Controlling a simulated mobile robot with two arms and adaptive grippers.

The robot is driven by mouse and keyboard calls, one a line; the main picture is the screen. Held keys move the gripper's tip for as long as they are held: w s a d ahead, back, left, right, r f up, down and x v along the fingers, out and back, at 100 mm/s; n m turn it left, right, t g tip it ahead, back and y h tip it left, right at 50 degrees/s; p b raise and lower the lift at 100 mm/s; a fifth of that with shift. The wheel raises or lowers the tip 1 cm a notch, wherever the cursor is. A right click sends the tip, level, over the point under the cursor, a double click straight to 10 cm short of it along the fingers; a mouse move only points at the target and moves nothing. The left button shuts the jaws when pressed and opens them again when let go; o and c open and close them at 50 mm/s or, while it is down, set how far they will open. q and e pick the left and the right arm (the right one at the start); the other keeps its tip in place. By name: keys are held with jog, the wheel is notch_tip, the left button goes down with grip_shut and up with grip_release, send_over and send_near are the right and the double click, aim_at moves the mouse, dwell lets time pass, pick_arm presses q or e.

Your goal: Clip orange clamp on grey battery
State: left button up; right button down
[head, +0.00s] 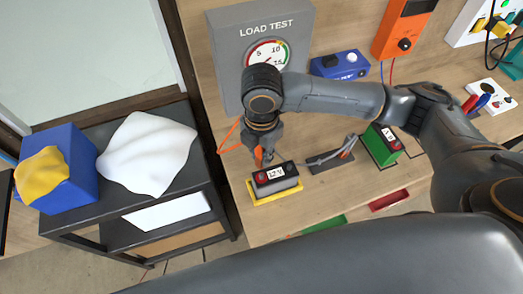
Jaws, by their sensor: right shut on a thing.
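The grey battery (276,182), marked 12 V, stands on a yellow base (279,197) near the front edge of the bench. It has a dark top and a red spot at its left end. My right gripper (262,155) points down just above and behind the left end of the battery. It is shut on the orange clamp (258,153), which is mostly hidden between the fingers. I cannot tell whether the clamp touches the battery. An orange cable (229,136) runs on the left of the gripper. My left gripper is out of view.
The grey load tester (230,55) with a dial stands behind my right wrist. To the right, a dark pad (318,166) holds a grey cabled item, beside a green battery (378,147). A blue box (340,64) stands behind. A black cart (196,189) with a white cloth (150,152) stands left.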

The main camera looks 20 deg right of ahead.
jog(key=b, duration=0.2)
send_over(261, 175)
jog(key=shift+f, duration=2.65)
jog(key=shift+r, duration=0.1)
jog(key=shift+p, duration=0.4)
jog(key=shift+p, duration=0.45)
jog(key=shift+p, duration=0.4)
jog(key=shift+f+b, duration=0.45)
jog(key=shift+f, duration=1.2)
